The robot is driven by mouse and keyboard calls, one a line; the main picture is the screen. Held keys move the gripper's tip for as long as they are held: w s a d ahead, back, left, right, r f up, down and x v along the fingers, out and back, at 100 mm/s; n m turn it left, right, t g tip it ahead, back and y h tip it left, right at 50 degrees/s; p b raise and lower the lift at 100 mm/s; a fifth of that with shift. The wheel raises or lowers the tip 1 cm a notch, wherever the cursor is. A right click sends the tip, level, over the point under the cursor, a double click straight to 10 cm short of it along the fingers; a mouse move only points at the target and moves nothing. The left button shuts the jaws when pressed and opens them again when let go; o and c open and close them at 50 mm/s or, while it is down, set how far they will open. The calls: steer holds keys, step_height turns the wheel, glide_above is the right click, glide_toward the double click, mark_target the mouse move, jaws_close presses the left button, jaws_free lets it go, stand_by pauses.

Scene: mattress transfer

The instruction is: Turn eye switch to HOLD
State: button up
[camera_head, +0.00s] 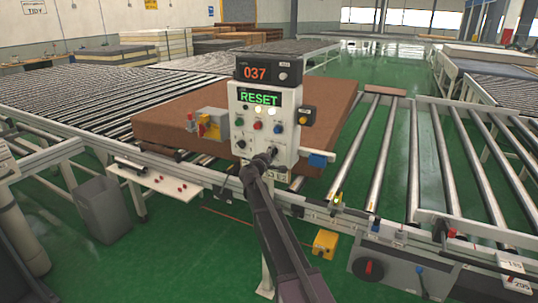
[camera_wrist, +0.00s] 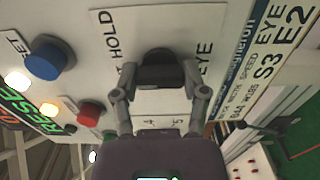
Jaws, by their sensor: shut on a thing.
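The eye switch is a black rotary knob (camera_wrist: 160,68) on a white plate in the wrist view. The word HOLD is beside it on the left and EYE on the right. My gripper (camera_wrist: 161,88) has one finger on each side of the knob and is shut on it. In the head view my gripper (camera_head: 268,156) is at the lower part of the white control panel (camera_head: 284,112). It hides the knob there. I cannot tell which mark the knob points to.
The panel has a green RESET display (camera_head: 259,98), a red 037 display (camera_head: 256,72) and lit lamps. A blue button (camera_wrist: 49,62) and a red button (camera_wrist: 90,113) are near my gripper. A brown mattress (camera_head: 160,118) lies behind the panel; roller conveyors (camera_head: 455,150) extend right.

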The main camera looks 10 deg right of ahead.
steer(key=m, duration=0.4)
steer(key=shift+d, duration=0.1)
steer(key=shift+m, duration=1.6)
steer(key=o, duration=1.2)
steer(key=shift+f, duration=0.1)
steer(key=shift+c, duration=0.2)
steer(key=v, duration=1.2)
